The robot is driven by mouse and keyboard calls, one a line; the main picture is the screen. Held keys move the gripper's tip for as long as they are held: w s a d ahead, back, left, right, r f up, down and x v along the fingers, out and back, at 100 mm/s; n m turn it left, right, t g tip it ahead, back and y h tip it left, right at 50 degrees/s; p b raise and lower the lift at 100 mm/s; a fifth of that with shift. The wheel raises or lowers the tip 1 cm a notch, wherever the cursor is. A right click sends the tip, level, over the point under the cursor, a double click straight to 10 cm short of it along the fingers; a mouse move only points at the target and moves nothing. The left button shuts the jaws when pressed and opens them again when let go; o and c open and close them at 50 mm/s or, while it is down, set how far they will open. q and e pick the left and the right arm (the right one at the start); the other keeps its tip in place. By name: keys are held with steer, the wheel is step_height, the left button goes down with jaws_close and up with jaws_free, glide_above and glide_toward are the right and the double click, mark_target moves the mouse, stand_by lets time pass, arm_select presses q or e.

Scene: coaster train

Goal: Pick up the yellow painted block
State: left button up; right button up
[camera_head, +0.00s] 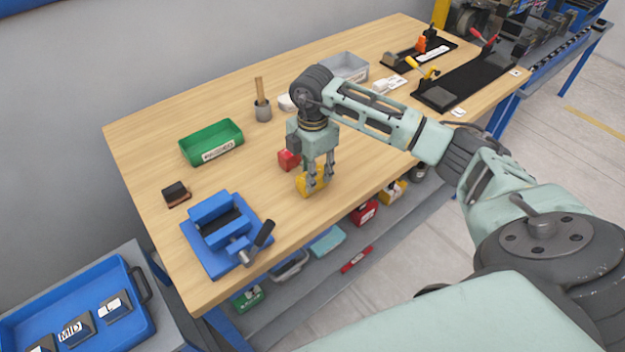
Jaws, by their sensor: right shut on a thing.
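The yellow painted block (305,186) is at the table's front middle, partly hidden by my gripper's fingers. My right gripper (319,182) points down from above and is shut on the yellow block. The block is at or very near the tabletop; I cannot tell whether it is lifted. A red block (288,160) sits just behind and to the left of it, close to the gripper. My left gripper is not in view.
A blue vise (213,222) stands at the front left, with a green tray (196,151) behind it. Black fixtures (462,84) lie at the right. The tabletop (250,185) between vise and gripper is clear.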

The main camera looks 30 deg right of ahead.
jaws_close()
